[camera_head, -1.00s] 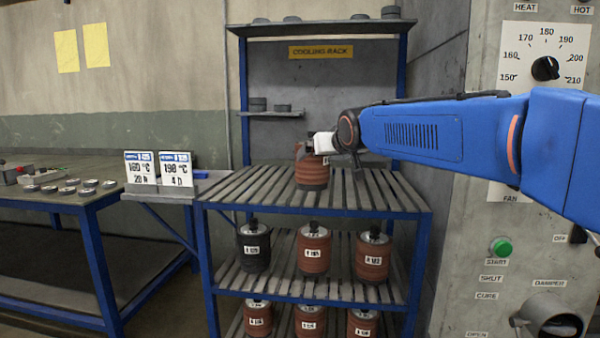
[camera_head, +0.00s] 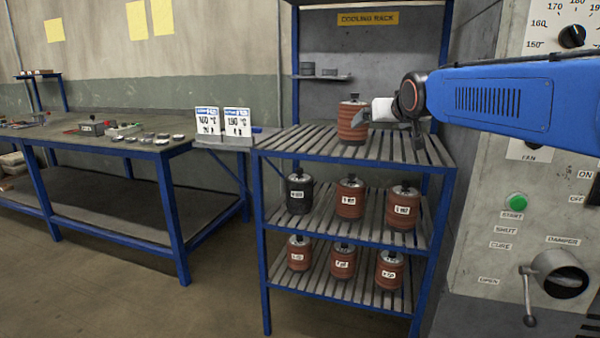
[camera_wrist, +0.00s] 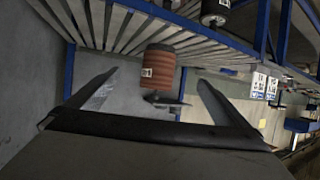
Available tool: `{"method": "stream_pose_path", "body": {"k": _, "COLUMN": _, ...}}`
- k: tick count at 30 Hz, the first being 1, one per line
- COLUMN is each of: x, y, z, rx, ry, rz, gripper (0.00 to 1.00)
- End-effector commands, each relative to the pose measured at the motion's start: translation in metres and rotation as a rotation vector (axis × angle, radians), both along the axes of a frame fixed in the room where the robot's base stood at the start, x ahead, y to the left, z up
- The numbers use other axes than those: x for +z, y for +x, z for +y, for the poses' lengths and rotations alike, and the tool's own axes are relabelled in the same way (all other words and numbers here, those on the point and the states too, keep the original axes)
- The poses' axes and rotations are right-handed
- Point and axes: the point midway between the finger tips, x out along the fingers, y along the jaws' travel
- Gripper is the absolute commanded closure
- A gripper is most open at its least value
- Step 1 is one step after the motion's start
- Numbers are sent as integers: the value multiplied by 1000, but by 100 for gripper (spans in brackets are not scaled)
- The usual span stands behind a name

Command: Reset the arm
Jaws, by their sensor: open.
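My gripper (camera_head: 378,111) is open. In the head view it is at the right side of a reddish-brown disc stack (camera_head: 352,122) with a dark top knob, which stands upright on the top slatted shelf of the cooling rack (camera_head: 300,143). In the wrist view the gripper's two spread fingers (camera_wrist: 158,92) frame the same stack (camera_wrist: 158,68), seen upside down, with a visible gap to each side. The fingertips are partly hidden in the head view, so contact there is unclear. My blue arm reaches in from the right.
More labelled stacks stand on the middle shelf (camera_head: 322,222) and lower shelf (camera_head: 325,285). Two temperature cards (camera_head: 222,121) stand left of the rack, beside a workbench (camera_head: 100,148) with small discs. The oven panel (camera_head: 540,220) with a damper handle (camera_head: 528,300) is at right. Floor at lower left is clear.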

Motion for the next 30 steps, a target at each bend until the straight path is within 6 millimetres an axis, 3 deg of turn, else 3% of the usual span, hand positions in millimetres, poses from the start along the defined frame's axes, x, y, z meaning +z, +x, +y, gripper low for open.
{"method": "stream_pose_path", "body": {"k": 8, "x": -24, "y": -33, "z": -11, "rx": -13, "ry": -7, "rz": 62, "gripper": 0}}
{"method": "stream_pose_path", "body": {"k": 17, "x": -71, "y": -97, "z": -29, "rx": -34, "ry": -19, "rz": 178, "gripper": 0}}
{"method": "stream_pose_path", "body": {"k": 20, "x": -97, "y": -132, "z": -38, "rx": -42, "ry": -24, "rz": 241, "gripper": 0}}
{"method": "stream_pose_path", "body": {"k": 30, "x": -222, "y": -293, "z": -62, "rx": -69, "ry": -35, "rz": 523, "gripper": 0}}
